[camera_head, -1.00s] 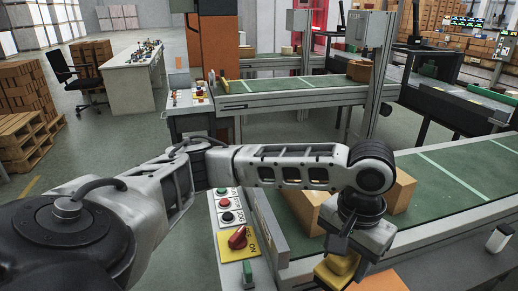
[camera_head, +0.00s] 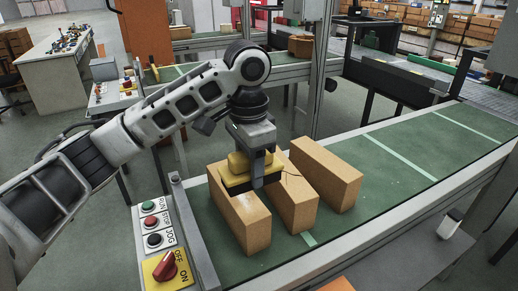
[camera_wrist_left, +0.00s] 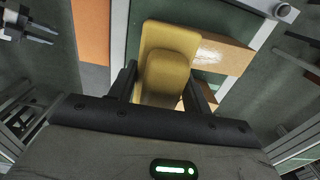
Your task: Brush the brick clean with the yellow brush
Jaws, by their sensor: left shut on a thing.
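My left gripper (camera_head: 262,178) points down and is shut on the yellow brush (camera_head: 237,170), above the bricks. The brush also shows in the left wrist view (camera_wrist_left: 165,55) between the fingers. Three tan bricks stand on the green conveyor: a left brick (camera_head: 245,220), a middle brick (camera_head: 298,200) with dark marks on top, and a right brick (camera_head: 335,178). The brush overlaps the left brick's top; I cannot tell whether they touch. In the left wrist view, a brick (camera_wrist_left: 222,52) with a pale patch lies beside the brush. A two-pronged gripper (camera_wrist_left: 45,30), apparently my right one, shows small there.
The green conveyor belt (camera_head: 420,160) runs clear to the right. A control panel with buttons and a red switch (camera_head: 165,265) stands at the near left. A metal post (camera_head: 318,70) rises behind the bricks. An orange surface (camera_head: 338,285) lies at the front edge.

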